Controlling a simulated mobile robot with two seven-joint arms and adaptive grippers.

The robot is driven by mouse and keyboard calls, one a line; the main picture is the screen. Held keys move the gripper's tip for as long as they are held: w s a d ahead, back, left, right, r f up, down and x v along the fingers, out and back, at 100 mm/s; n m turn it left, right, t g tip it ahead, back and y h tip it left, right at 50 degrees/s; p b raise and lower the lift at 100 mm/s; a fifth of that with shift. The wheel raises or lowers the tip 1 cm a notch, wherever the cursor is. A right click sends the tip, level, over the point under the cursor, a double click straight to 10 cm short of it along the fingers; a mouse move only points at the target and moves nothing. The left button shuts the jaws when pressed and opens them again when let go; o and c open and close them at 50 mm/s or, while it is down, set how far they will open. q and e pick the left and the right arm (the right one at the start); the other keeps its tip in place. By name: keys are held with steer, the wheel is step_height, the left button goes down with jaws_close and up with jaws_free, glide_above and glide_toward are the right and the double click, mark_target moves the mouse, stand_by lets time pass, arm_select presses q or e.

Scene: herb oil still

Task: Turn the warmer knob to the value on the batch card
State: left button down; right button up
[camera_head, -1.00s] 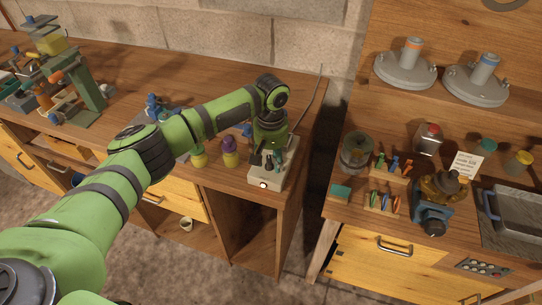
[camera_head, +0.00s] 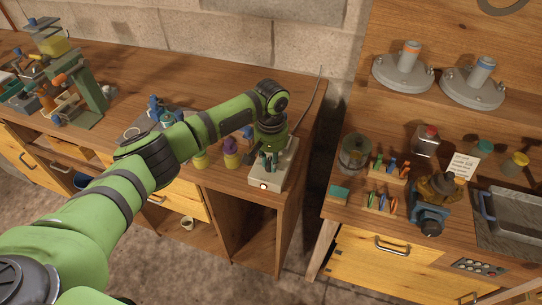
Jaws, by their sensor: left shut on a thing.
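A pale grey box with a small lit lamp on its front, which looks like the warmer (camera_head: 284,172), stands at the right front end of the left bench. My left arm reaches over the bench from the left, and its gripper (camera_head: 269,164) points down onto the top of this box. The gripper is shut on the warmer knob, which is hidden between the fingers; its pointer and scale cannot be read. The batch card (camera_head: 464,166) is a white paper upright on the right bench, its print too small to read. My right gripper is not in view.
Purple- and yellow-topped bottles (camera_head: 232,155) stand just left of the warmer. A cable rises behind it. A gap separates the benches. The right bench holds a glass jar (camera_head: 354,153), racks of coloured vials, a blue device (camera_head: 430,219) and a metal basin (camera_head: 510,212).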

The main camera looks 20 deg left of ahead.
mark_target(270, 163)
arm_select(q)
steer(key=m+p, duration=0.2)
steer(key=m, duration=0.1)
steer(key=shift+s+r+m, duration=0.1)
steer(key=shift+s+m, duration=0.05)
steer(key=shift+m, duration=0.15)
steer(key=m+p, duration=0.1)
steer(key=m, duration=0.3)
steer(key=shift+s+m+p, duration=0.1)
steer(key=shift+m+p, duration=0.2)
steer(key=shift+p, duration=0.05)
steer(key=m, duration=0.4)
steer(key=shift+p, duration=0.4)
steer(key=m, duration=0.5)
steer(key=shift+s+a+f, duration=0.1)
steer(key=shift+f, duration=0.1)
steer(key=c, duration=1.1)
jaws_free()
steer(key=shift+r, duration=0.15)
step_height(270, 163, up, 12)
